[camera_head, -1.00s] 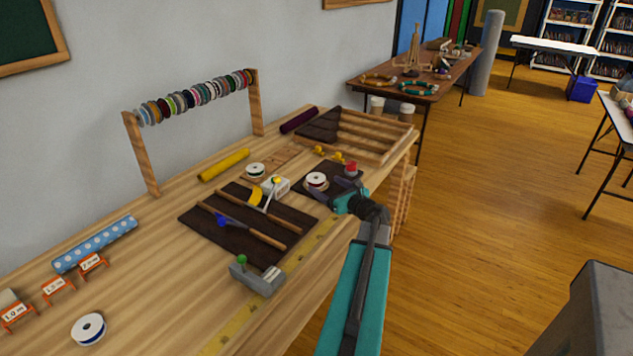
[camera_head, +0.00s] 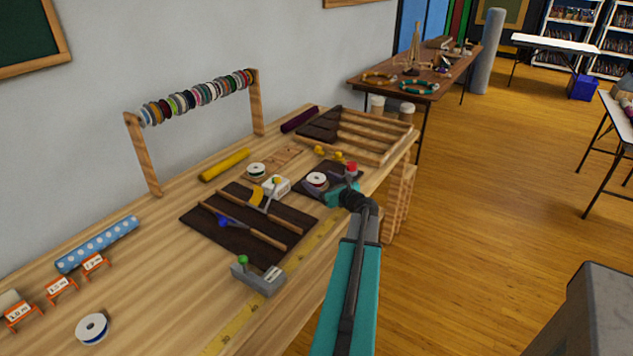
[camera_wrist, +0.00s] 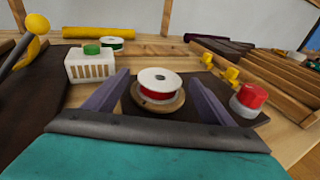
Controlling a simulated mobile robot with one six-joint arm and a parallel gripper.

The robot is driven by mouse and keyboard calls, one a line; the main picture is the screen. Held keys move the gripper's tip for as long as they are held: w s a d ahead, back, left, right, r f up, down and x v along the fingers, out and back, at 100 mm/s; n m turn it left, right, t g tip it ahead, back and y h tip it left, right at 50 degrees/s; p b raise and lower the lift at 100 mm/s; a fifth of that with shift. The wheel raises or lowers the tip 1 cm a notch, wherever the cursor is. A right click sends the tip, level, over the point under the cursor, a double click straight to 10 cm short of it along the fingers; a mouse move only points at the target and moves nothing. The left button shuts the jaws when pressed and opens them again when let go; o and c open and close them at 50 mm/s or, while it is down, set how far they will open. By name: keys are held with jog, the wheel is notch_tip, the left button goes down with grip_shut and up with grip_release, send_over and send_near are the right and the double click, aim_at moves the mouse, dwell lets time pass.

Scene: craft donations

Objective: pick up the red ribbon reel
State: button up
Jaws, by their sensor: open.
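The red ribbon reel (camera_wrist: 158,84) has white flanges and a red band. It lies flat on a round wooden base (camera_wrist: 158,105) on a dark mat in the wrist view. The reel also shows in the head view (camera_head: 316,180). My gripper (camera_wrist: 158,92) is open, with one purple-grey finger on each side of the reel. It also shows in the head view (camera_head: 332,183), close to the reel's right side. I cannot tell whether the fingers touch the reel.
A red-topped grey object (camera_wrist: 248,98) stands just right of my right finger. A white box with a green top (camera_wrist: 92,65) stands on the left. A slatted wooden tray (camera_head: 370,136) lies behind. Another reel (camera_head: 256,170) and a dark tool mat (camera_head: 248,224) are on the left.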

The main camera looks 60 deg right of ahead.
jog(key=c, duration=1.2)
jog(key=shift+r, duration=0.1)
jog(key=shift+r, duration=0.7)
jog(key=shift+s+a+r+b, duration=0.1)
jog(key=shift+s+r+b, duration=0.15)
jog(key=shift+r, duration=0.25)
jog(key=shift+s+r+b, duration=0.2)
jog(key=shift+s+r, duration=0.05)
jog(key=shift+r, duration=0.25)
jog(key=s, duration=0.5)
jog(key=s+a+r+b, duration=0.1)
jog(key=s, duration=0.4)
jog(key=s+a+b, duration=0.1)
jog(key=s, duration=0.3)
jog(key=shift+s+r, duration=0.2)
jog(key=shift+s, duration=0.2)
